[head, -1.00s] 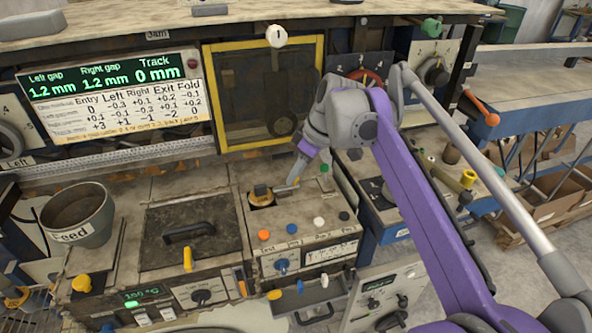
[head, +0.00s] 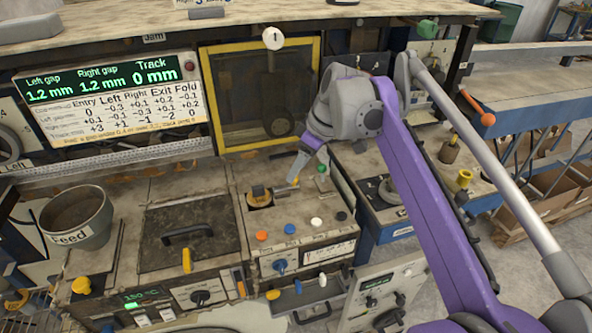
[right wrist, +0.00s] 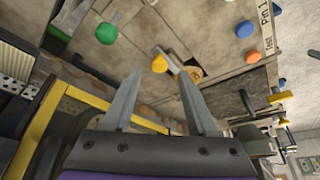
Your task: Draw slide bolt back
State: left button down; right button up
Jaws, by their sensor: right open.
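My right gripper (right wrist: 158,72) is open, its two fingers pointing at a yellow knob (right wrist: 160,62) on a short metal bar, which looks like the slide bolt. The knob shows between and beyond the fingertips; nothing is seen gripped. The bar runs toward a brass-coloured piece (right wrist: 195,73) in a dark slot of the panel top. In the head view the right gripper (head: 293,180) is just above the panel box, right of the round brass piece (head: 259,196); its finger hides most of the knob there. I cannot tell contact. My left gripper is not in view.
Around the slot are a green knob (head: 320,168), an orange knob (head: 261,236), a blue knob (head: 292,229) and a white knob (head: 316,221). A yellow-framed window (head: 205,100) stands behind. A black-handled lid (head: 188,236) lies left.

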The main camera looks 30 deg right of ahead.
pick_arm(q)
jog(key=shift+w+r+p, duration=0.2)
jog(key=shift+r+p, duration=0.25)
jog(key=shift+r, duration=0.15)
pick_arm(e)
jog(key=v, duration=0.8)
jog(key=shift+r, duration=0.2)
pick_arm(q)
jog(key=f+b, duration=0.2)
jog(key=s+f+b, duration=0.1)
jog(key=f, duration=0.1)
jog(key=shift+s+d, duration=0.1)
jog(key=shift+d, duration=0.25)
pick_arm(e)
jog(key=x, duration=1)
jog(key=shift+f, duration=0.4)
jog(key=shift+d, duration=0.1)
grip_shut()
